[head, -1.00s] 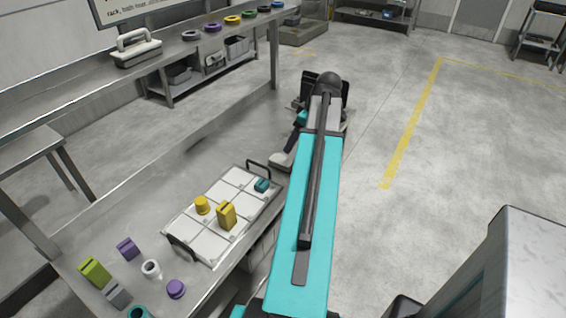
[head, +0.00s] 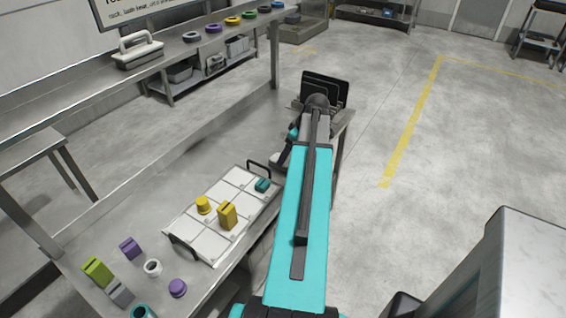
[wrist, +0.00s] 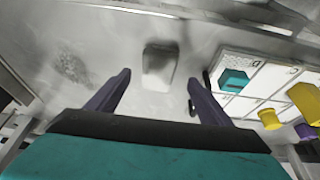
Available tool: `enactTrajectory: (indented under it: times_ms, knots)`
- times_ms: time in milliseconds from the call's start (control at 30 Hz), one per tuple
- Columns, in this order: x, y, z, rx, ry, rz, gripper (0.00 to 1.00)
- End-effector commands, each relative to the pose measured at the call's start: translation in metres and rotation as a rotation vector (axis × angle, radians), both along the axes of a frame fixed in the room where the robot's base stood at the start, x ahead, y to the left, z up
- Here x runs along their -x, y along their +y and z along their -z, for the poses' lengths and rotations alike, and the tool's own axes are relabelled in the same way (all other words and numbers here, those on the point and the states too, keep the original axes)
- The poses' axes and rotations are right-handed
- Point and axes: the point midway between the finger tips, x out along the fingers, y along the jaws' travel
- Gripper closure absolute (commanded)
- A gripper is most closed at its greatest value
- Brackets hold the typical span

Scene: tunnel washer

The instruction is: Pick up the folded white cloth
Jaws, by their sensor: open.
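The folded white cloth (wrist: 158,74) lies flat on the grey metal bench in the wrist view, a little beyond and between my fingertips, with a dark shadow across it. In the head view a pale edge of it (head: 277,159) shows left of my arm, which hides the rest. My gripper (wrist: 159,77) is open and empty, its two dark fingers apart on either side of the cloth's line. I cannot tell its height above the bench. In the head view my gripper is mostly hidden behind my arm.
A white compartment tray (head: 190,220) with a dark handle stands close to the cloth, holding yellow and teal pieces. It shows right of my right finger in the wrist view (wrist: 240,104). Several small coloured pieces lie at the near bench end. A dark upright rack (head: 326,88) stands beyond.

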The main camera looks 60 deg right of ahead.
Motion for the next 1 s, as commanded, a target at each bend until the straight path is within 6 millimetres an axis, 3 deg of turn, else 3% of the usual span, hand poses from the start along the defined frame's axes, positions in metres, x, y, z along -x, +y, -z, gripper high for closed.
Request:
enactTrajectory:
  times_ms: [367,1000]
  knots:
    - [-0.001,-0.001,0.004,-0.001,0.0,0.001,0.27]
    - [-0.018,-0.004,0.047,-0.001,0.0,0.002,0.27]
